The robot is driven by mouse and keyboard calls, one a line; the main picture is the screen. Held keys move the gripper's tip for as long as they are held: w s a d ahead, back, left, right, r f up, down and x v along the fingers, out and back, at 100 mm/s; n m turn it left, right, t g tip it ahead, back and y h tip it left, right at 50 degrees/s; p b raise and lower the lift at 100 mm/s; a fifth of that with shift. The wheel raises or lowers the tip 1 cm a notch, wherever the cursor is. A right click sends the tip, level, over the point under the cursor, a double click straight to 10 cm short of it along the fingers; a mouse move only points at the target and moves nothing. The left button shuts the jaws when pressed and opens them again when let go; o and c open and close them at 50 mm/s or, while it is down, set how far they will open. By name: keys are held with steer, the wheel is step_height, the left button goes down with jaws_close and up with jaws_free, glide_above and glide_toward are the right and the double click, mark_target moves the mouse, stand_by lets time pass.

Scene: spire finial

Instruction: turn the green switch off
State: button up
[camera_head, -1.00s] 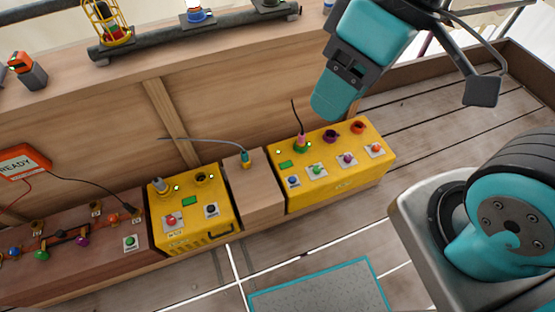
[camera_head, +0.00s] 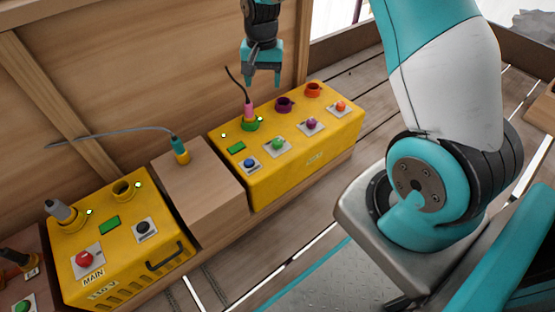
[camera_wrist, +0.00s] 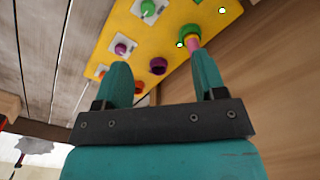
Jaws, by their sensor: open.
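The green switch (camera_head: 278,144) is a round green knob on a pale square plate on top of the right yellow box (camera_head: 334,152). It also shows at the top edge of the wrist view (camera_wrist: 148,8). My gripper (camera_head: 263,82) is open and empty, pointing down above the back of the box, behind and above the green switch. In the wrist view its two fingers (camera_wrist: 160,66) stand apart, with the purple socket between them. A pink plug (camera_head: 249,110) stands in the green socket behind the switch, close to one finger in the wrist view.
Blue (camera_head: 250,164), purple (camera_head: 312,124) and orange (camera_head: 340,106) switches share the row. Purple (camera_head: 283,104) and orange (camera_head: 313,90) sockets are behind. Another green button (camera_head: 22,306) is at the lower left. The left yellow box (camera_head: 150,265) and a wooden block (camera_head: 200,195) stand beside.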

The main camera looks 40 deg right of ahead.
steer(key=m+b, duration=0.2)
steer(key=b, duration=0.1)
glide_toward(277, 141)
steer(key=shift+h, duration=0.3)
step_height(277, 141, down, 10)
steer(key=b, duration=0.7)
steer(key=shift+r, duration=0.2)
steer(key=shift+a, duration=0.1)
steer(key=c, duration=0.9)
